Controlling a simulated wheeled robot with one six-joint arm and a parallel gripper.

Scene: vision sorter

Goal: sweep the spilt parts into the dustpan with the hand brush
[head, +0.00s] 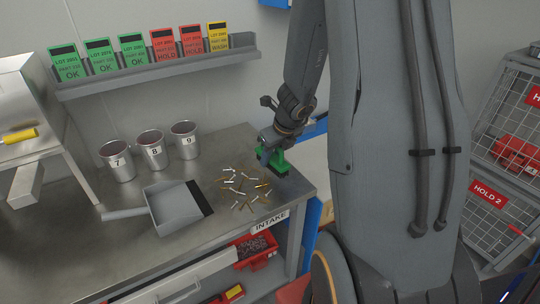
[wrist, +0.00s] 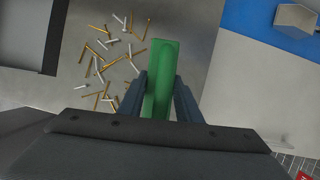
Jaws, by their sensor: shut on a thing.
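My gripper (wrist: 158,98) is shut on the green handle of the hand brush (wrist: 161,60). In the head view the brush (head: 268,158) is at the right end of the metal table, to the right of the spilt parts. Its dark bristle side faces down; I cannot tell whether it touches the table. The spilt parts (head: 243,188), several silver and brass-coloured pins or screws, lie scattered on the table, and also show in the wrist view (wrist: 105,62). The grey dustpan (head: 172,208) lies left of them, its dark lip facing the parts and its handle pointing left.
Several metal cups (head: 152,152), numbered 7, 8 and 9, stand behind the dustpan. A card shelf (head: 160,68) is on the wall above. A red bin (head: 256,250) sits below the table's front edge. Wire cages (head: 505,150) stand at the right.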

